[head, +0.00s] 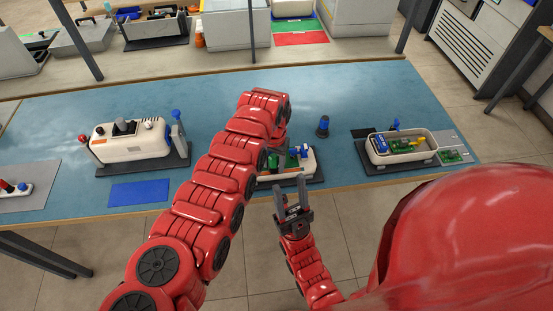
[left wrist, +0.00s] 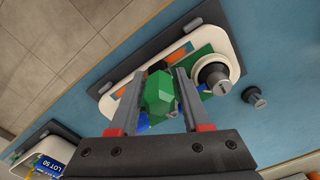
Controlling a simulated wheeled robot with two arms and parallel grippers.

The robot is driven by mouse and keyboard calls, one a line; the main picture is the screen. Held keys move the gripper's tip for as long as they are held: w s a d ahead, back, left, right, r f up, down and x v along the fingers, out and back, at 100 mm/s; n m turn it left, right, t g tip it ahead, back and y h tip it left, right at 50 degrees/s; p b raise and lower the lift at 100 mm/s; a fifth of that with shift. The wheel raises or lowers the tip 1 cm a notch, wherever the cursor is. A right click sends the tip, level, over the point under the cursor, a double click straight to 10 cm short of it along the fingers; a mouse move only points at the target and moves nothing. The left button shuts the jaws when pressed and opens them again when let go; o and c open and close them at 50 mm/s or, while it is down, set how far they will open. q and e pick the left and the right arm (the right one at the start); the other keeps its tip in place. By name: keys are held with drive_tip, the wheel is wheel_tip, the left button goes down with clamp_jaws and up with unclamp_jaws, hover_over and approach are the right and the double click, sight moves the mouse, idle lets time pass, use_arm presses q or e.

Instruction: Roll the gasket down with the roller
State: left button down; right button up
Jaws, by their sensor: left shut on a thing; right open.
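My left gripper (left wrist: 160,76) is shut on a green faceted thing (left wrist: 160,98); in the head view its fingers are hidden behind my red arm. I cannot tell whether the green thing is the roller's handle. It is above a cream housing (left wrist: 228,42) with green and orange parts inside; how close it is, I cannot tell. The same housing (head: 312,161) shows partly behind my arm in the head view. No gasket can be made out. My right gripper (head: 292,203) is open and empty in front of the table edge.
An open cream housing (head: 432,137) with loose parts is at right. A closed cream unit (head: 130,143) and a blue mat (head: 138,192) are at left.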

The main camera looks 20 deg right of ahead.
use_arm(q)
drive_tip(key=a+p, duration=0.2)
drive_tip(key=shift+w+p, duration=0.15)
drive_tip(key=shift+p, duration=0.15)
drive_tip(key=shift+w+a+p, duration=0.2)
drive_tip(key=shift+a+p, duration=0.15)
drive_tip(key=shift+w+a+r+p, duration=0.15)
drive_tip(key=shift+a+p, duration=0.65)
drive_tip(key=shift+p, duration=0.3)
drive_tip(key=shift+w+a, duration=0.15)
drive_tip(key=shift+a, duration=0.1)
drive_tip(key=shift+w+a+p, duration=0.2)
drive_tip(key=shift+a+p, duration=0.25)
drive_tip(key=shift+p, duration=0.1)
drive_tip(key=shift+w+a+p, duration=0.1)
drive_tip(key=shift+a+p, duration=0.2)
drive_tip(key=shift+a, duration=0.3)
drive_tip(key=shift+w+a+p, duration=0.2)
drive_tip(key=shift+a+p, duration=0.25)
drive_tip(key=shift+a, duration=0.4)
drive_tip(key=shift+w+a+f, duration=0.15)
drive_tip(key=shift+a+f, duration=0.05)
drive_tip(key=shift+w+a+r+p, duration=0.1)
drive_tip(key=shift+w+a+p, duration=0.1)
drive_tip(key=shift+a+p, duration=0.5)
drive_tip(key=shift+w+a, duration=0.1)
drive_tip(key=shift+a, duration=0.25)
